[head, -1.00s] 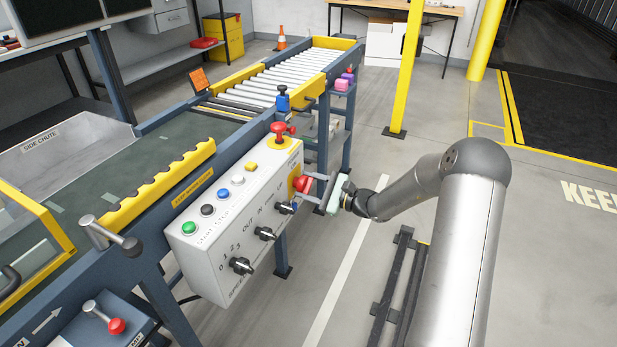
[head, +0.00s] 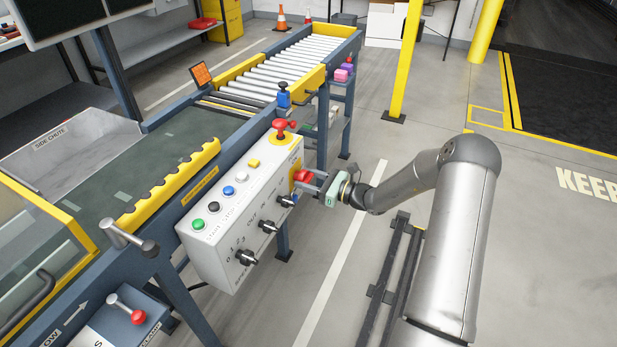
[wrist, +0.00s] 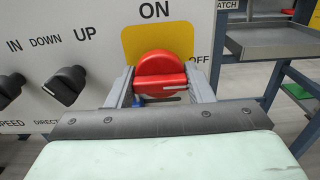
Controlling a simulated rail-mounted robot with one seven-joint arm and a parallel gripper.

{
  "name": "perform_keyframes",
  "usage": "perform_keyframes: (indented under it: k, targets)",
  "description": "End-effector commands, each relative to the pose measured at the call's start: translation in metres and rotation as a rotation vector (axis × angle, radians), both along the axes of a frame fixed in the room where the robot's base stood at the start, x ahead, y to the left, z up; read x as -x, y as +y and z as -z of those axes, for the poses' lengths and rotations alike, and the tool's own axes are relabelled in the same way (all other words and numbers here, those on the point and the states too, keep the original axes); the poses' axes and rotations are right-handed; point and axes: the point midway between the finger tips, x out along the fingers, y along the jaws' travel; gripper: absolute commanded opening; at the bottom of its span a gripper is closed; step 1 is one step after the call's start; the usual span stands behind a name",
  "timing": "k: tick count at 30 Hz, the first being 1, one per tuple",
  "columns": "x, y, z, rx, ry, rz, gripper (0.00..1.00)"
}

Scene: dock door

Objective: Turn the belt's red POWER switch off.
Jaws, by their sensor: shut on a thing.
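The red POWER switch (wrist: 158,64) sits on a yellow plate in the wrist view, with ON printed above and OFF at the right. Its raised grip bar lies crosswise, with the white mark on its right half, towards OFF. My gripper (wrist: 160,84) is shut on the switch, one finger on each side. In the head view the red switch (head: 302,175) is on the right end of the white control box (head: 235,225), and my gripper (head: 314,182) reaches it from the right. The fingers partly hide the yellow plate.
Black selector knobs (wrist: 66,84) stand left of my gripper. A red mushroom button (head: 281,126) is on top of the box, above the switch. A grey shelf (wrist: 275,40) is at the right.

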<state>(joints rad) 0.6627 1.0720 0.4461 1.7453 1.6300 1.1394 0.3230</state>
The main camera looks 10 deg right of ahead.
Motion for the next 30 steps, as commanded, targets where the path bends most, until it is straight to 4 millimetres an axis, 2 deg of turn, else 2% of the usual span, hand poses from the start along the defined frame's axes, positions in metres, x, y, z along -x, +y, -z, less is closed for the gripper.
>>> perform_keyframes:
  k: [13, 14, 15, 16, 25, 30]
  targets:
    - [0.001, -0.001, 0.002, -0.004, 0.011, 0.001, 0.24]
    - [0.001, -0.001, 0.002, -0.004, 0.011, 0.001, 0.56]
    - [0.001, -0.001, 0.002, -0.005, 0.01, 0.001, 0.67]
    - [0.001, -0.001, 0.002, -0.005, 0.01, 0.001, 0.69]
    - [0.001, -0.002, 0.001, -0.005, 0.008, 0.001, 0.69]
    - [0.011, -0.017, 0.0, -0.003, 0.008, 0.004, 0.69]
